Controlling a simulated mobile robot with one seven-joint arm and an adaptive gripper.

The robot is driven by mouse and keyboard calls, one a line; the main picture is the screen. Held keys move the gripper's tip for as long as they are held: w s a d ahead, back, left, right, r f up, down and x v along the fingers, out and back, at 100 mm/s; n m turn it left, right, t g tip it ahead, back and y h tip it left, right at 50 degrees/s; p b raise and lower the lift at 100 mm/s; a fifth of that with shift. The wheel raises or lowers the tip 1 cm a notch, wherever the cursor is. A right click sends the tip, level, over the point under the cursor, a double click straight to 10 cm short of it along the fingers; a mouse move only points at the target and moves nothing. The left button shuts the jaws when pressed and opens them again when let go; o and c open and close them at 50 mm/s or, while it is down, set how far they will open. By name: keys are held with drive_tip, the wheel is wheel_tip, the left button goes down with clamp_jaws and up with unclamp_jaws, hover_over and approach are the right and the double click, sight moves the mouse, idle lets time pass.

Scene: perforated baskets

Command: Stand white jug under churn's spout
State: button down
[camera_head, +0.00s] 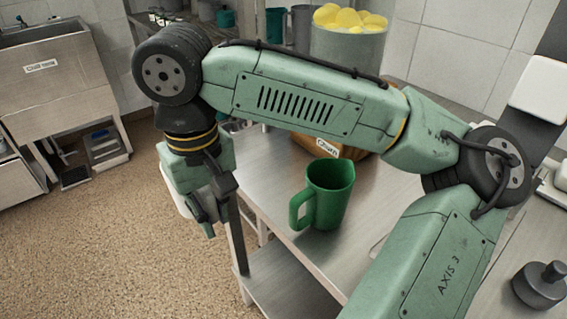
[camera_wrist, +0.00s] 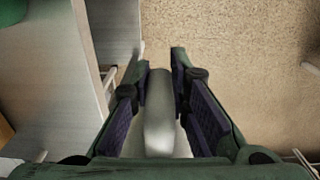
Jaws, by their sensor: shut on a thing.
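My gripper (camera_head: 207,215) hangs off the left edge of the steel table, over the floor. In the wrist view its two fingers (camera_wrist: 160,62) are closed around a pale white piece (camera_wrist: 159,115), which I take to be part of the white jug. In the head view only a sliver of white (camera_head: 178,200) shows behind my gripper; the rest of the jug is hidden. The churn (camera_head: 352,153), a brown body with a label reading "Churn", stands on the table, mostly hidden behind my arm. Its spout cannot be seen.
A green jug (camera_head: 335,197) stands on the table (camera_head: 268,185) near its left edge, in front of the churn. A grey bucket of yellow lumps (camera_head: 345,45), a grey jug (camera_head: 301,28) and a teal container (camera_head: 274,25) are behind. Open floor (camera_head: 90,235) lies left.

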drive_tip(key=w+d+p, duration=0.1)
drive_tip(key=w+d, duration=0.1)
drive_tip(key=d, duration=0.1)
drive_tip(key=w+d+p, duration=0.1)
drive_tip(key=w+d, duration=0.2)
drive_tip(key=d, duration=0.1)
drive_tip(key=w+d+p, duration=0.1)
drive_tip(key=w+d, duration=0.1)
drive_tip(key=d, duration=0.2)
drive_tip(key=shift+w+d+r, duration=0.1)
drive_tip(key=shift+w+d, duration=0.05)
drive_tip(key=w+d, duration=0.1)
drive_tip(key=w+d+p, duration=0.1)
drive_tip(key=d, duration=0.1)
drive_tip(key=shift+d+r, duration=0.1)
drive_tip(key=shift+f, duration=0.5)
drive_tip(key=shift+w+f, duration=0.1)
drive_tip(key=shift+f, duration=0.3)
drive_tip(key=shift+f, duration=0.1)
drive_tip(key=c, duration=2)
unclamp_jaws()
drive_tip(key=shift+f, duration=0.15)
drive_tip(key=o, duration=0.5)
drive_tip(key=shift+c, duration=0.2)
wheel_tip(320, 180, up, 13)
drive_tip(key=b, duration=0.1)
drive_tip(key=shift+f, duration=0.2)
